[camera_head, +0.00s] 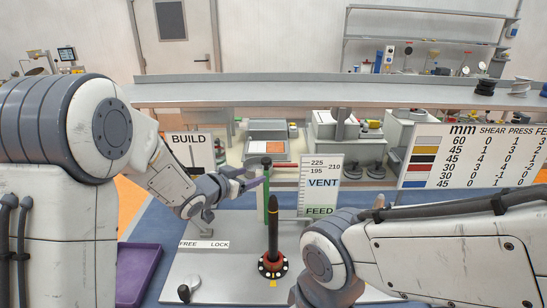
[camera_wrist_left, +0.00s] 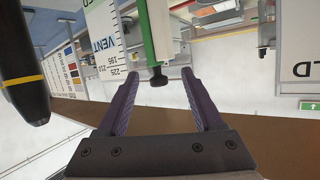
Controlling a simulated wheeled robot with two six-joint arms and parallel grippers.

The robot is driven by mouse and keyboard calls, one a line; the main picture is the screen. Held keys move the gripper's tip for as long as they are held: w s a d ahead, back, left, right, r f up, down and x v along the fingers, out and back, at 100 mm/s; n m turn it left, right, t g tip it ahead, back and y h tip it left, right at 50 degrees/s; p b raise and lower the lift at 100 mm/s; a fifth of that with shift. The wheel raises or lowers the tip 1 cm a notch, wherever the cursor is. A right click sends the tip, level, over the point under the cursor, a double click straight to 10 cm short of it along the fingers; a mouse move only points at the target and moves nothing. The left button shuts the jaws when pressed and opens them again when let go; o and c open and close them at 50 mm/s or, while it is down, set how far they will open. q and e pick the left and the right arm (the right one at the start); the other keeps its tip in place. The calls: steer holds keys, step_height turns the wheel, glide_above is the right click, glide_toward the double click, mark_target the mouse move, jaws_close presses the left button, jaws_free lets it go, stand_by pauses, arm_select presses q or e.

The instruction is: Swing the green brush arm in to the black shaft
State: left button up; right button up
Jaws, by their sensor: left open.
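The green brush arm (camera_head: 266,205) stands upright as a thin green bar with a black knob (camera_head: 266,161) on top. The black shaft (camera_head: 272,218) stands upright just in front, tapering to a point, on a round dark base. My left gripper (camera_head: 258,178) is at the bar's upper end. In the left wrist view, its purple fingers (camera_wrist_left: 160,74) are open, with the knob (camera_wrist_left: 157,79) and end of the green bar (camera_wrist_left: 147,35) between their tips, apparently with gaps both sides. The shaft's tip (camera_wrist_left: 25,75) shows at left there. My right gripper does not show.
A VENT/FEED scale board (camera_head: 321,185) stands right of the bar. A FREE/LOCK label (camera_head: 204,244) and a black-knobbed lever (camera_head: 184,292) are at the plate's left. A purple tray (camera_head: 137,272) lies further left. My right arm covers the lower right.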

arm_select(q)
steer(key=h, duration=0.1)
steer(key=w+m+h, duration=0.1)
steer(key=h, duration=0.1)
steer(key=r+h, duration=0.1)
steer(key=h, duration=0.1)
steer(key=shift+w+a+r+m+t, duration=0.1)
steer(key=shift+w+a+m+t, duration=0.05)
steer(key=shift+a+m+t, duration=0.2)
steer(key=shift+r+h, duration=0.15)
steer(key=shift+h, duration=0.25)
steer(key=p+x, duration=0.3)
steer(key=x, duration=0.7)
steer(key=shift+d+p, duration=0.2)
steer(key=shift+p, duration=0.1)
steer(key=shift+w, duration=0.1)
jaws_close()
